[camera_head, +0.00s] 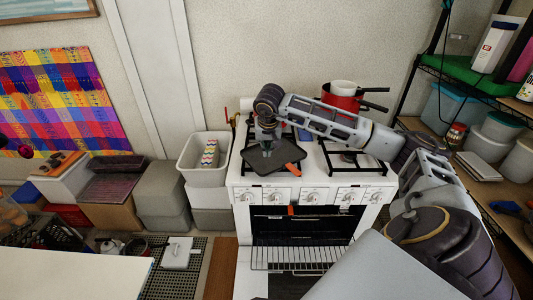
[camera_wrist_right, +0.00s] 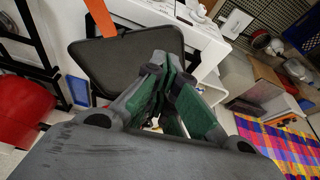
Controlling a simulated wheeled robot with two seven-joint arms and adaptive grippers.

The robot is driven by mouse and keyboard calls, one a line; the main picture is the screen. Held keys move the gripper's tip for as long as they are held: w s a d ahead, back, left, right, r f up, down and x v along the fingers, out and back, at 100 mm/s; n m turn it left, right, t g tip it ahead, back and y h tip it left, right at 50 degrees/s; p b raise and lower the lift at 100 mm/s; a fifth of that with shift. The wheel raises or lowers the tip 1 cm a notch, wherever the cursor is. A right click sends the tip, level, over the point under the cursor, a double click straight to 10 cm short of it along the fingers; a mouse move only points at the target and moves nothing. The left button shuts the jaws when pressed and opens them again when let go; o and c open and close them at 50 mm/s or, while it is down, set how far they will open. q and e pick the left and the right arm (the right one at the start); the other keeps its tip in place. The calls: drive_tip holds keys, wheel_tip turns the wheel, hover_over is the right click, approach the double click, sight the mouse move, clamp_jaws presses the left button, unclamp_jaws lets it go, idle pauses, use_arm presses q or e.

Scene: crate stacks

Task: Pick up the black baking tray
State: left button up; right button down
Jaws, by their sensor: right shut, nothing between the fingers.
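A dark, square, flat tray (camera_head: 265,163) with rounded corners lies at the front left of the white stove top (camera_head: 330,182). An orange strip like a handle (camera_head: 291,167) shows at its right side. In the right wrist view the dark tray (camera_wrist_right: 115,66) fills the upper middle, with the orange strip (camera_wrist_right: 99,14) at its top edge. My right gripper (camera_head: 266,147) points down over the tray's back part. In the wrist view its green-padded fingers (camera_wrist_right: 162,72) are shut and empty, close to the tray's edge; whether they touch it is unclear. My left gripper is out of view.
Red pots (camera_head: 340,103) stand at the back right of the stove. The oven (camera_head: 300,225) is open at the front, with a wire rack (camera_head: 287,258) sticking out. A grey bin (camera_head: 208,176) stands left of the stove. Shelving (camera_head: 480,95) is on the right.

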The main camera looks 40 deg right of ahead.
drive_tip(key=shift+r, duration=0.25)
drive_tip(key=c, duration=2.2)
unclamp_jaws()
